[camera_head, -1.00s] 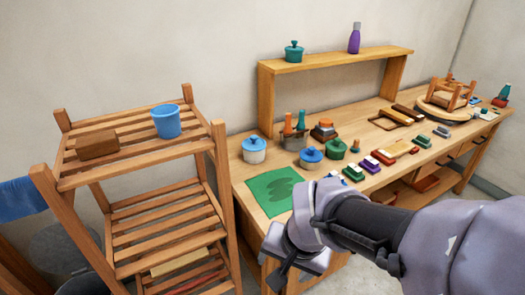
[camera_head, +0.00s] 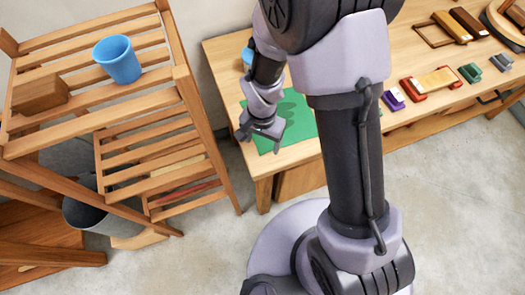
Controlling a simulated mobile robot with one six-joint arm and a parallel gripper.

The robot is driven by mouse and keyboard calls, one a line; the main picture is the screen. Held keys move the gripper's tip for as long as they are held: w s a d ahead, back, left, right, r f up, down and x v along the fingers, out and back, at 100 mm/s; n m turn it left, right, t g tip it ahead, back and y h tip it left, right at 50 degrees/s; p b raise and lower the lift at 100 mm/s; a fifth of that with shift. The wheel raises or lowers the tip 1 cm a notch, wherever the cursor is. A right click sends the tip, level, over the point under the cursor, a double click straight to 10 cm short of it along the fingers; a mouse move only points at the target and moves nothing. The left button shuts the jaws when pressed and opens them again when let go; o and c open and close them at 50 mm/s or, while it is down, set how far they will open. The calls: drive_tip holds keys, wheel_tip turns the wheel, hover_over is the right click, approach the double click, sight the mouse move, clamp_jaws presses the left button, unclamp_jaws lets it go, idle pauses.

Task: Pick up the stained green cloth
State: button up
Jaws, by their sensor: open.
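The green cloth (camera_head: 298,107) lies flat at the left front corner of the wooden workbench (camera_head: 223,60). A darker green stain shows on it, partly covered by my arm. My gripper (camera_head: 262,146) is over the cloth's left front edge, near the bench corner. It is open with nothing between its fingers. I cannot tell whether the fingers touch the cloth. My arm hides the cloth's right part and the bench behind it.
A slatted wooden rack (camera_head: 178,70) stands close to the left of the bench, holding a blue cup (camera_head: 117,60) and a brown block (camera_head: 40,94). A grey bucket (camera_head: 85,214) stands below. Blocks and brushes, including a red-ended brush (camera_head: 408,90), lie right of my arm.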

sight(262, 151)
wheel_tip(262, 151, down, 4)
drive_tip(key=shift+r+b, duration=0.15)
drive_tip(key=shift+b, duration=1.05)
drive_tip(key=shift+r, duration=0.1)
drive_tip(key=shift+w, duration=0.1)
clamp_jaws()
wheel_tip(262, 151, up, 12)
drive_tip(key=p, duration=0.8)
drive_tip(key=shift+p, duration=0.3)
drive_tip(key=shift+r, duration=0.1)
